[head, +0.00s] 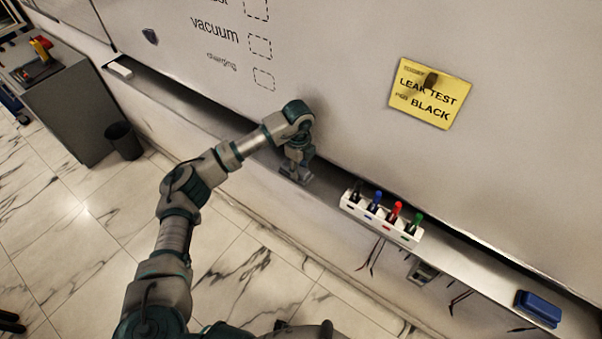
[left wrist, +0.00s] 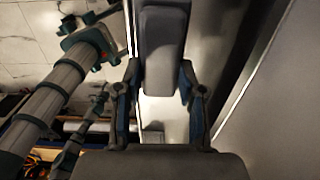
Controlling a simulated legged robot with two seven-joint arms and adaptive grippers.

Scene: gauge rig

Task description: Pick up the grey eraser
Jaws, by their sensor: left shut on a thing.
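The grey eraser (left wrist: 163,48) shows in the left wrist view as a long grey block between the two fingers of my left gripper (left wrist: 160,88). The fingers press on its sides, so the gripper is shut on it. In the head view my left gripper (head: 296,174) is low at the whiteboard tray, left of the marker holder. There the eraser is mostly hidden by the gripper and too small to make out. Whether it still touches the tray I cannot tell. My right gripper is not in view.
A white marker holder (head: 382,218) with several markers stands on the tray, right of my gripper. A blue eraser (head: 538,308) lies farther right. A white-topped block (head: 120,69) is at the tray's far left. A yellow note (head: 430,94) is on the whiteboard (head: 340,50).

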